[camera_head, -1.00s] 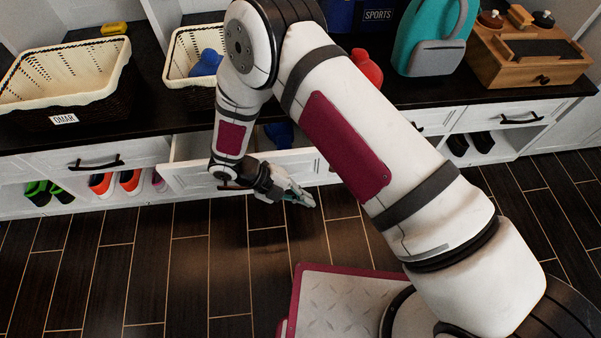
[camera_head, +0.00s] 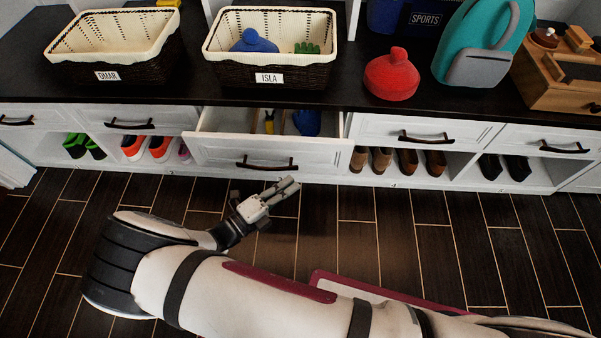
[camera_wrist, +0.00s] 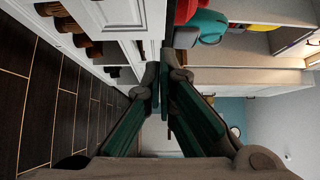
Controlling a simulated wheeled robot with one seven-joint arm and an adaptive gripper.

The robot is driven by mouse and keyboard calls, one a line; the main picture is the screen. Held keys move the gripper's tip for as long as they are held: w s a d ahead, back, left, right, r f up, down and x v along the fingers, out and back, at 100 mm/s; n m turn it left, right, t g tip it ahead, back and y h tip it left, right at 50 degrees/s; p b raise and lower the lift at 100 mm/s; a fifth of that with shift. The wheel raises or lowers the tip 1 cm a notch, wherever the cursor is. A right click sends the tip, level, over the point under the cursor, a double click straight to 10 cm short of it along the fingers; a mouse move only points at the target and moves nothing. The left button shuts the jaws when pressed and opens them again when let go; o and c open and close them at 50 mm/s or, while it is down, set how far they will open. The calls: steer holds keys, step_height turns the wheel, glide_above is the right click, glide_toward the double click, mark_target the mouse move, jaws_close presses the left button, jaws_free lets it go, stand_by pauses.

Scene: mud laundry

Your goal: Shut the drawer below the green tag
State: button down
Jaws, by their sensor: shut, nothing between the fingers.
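One drawer (camera_head: 222,155) stands pulled out of the white bench, below the basket labelled ISLA. Its front has a dark handle (camera_head: 267,163). Inside lie a blue item (camera_head: 306,122) and something yellow (camera_head: 269,121). I cannot make out a green tag in either view. My gripper (camera_head: 293,185) is shut and empty, in front of and below the drawer's front, over the floor. It looks apart from the drawer. In the wrist view its fingers (camera_wrist: 158,78) meet, with the bench fronts to the upper left.
The ISLA basket (camera_head: 218,72) and OMAR basket (camera_head: 165,57) stand on the dark bench top (camera_head: 350,97), with a red item (camera_head: 390,76) and a teal backpack (camera_head: 462,45). Neighbouring drawers look shut. Shoes (camera_head: 407,162) fill open cubbies below. The dark floor (camera_head: 360,215) is clear.

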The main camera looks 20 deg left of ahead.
steer(key=b, duration=0.2)
glide_toward(328, 146)
steer(key=d, duration=0.3)
steer(key=shift+w+a+b, duration=0.15)
steer(key=shift+w+b, duration=0.2)
steer(key=shift+w, duration=0.65)
steer(key=shift+w+a+b, duration=0.15)
steer(key=shift+w+b, duration=0.2)
steer(key=shift+w, duration=0.7)
